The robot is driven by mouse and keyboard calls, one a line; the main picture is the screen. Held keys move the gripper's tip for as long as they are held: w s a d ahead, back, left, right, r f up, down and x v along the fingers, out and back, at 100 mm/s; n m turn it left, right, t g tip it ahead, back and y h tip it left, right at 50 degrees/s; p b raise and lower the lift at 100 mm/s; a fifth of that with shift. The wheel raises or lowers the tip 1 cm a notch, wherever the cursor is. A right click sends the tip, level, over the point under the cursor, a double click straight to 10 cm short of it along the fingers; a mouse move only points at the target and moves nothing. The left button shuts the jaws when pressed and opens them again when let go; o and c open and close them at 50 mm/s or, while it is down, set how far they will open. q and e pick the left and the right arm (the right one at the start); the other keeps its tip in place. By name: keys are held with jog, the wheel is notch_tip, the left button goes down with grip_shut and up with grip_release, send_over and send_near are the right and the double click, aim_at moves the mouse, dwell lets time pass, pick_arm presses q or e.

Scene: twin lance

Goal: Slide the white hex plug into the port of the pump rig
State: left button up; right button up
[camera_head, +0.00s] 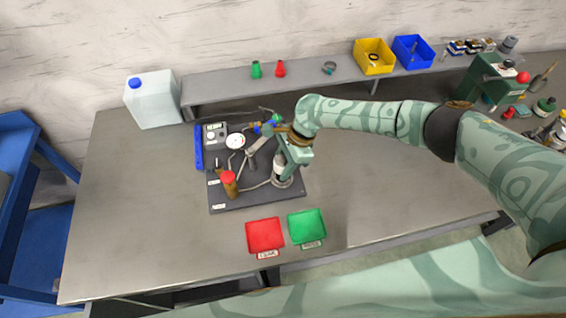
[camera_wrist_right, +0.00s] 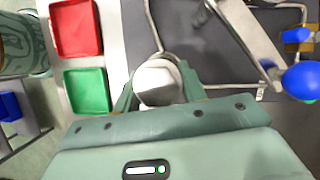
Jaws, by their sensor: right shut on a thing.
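My right gripper (camera_head: 284,168) points down over the rig's right side. In the right wrist view its two fingers are shut on the sides of the white hex plug (camera_wrist_right: 158,84), whose flat face shows. A grey rounded rim shows just behind the plug. I cannot tell whether the plug is inside the port or above it; the gripper hides much of that spot. My left gripper is not in view.
A red tray (camera_head: 265,234) and a green tray (camera_head: 306,228) lie at the front edge. A blue-handled valve (camera_wrist_right: 301,80) is close by the gripper. A white jug (camera_head: 153,101) stands at the back left. The bench's left side is clear.

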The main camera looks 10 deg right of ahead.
dwell(0.3)
jog(key=shift+p, duration=0.4)
jog(key=shift+p, duration=0.3)
dwell(0.3)
jog(key=shift+f+b, duration=0.4)
jog(key=shift+f, duration=0.4)
jog(key=shift+r, duration=0.1)
jog(key=shift+r+p, duration=0.45)
jog(key=shift+p, duration=0.3)
dwell(0.5)
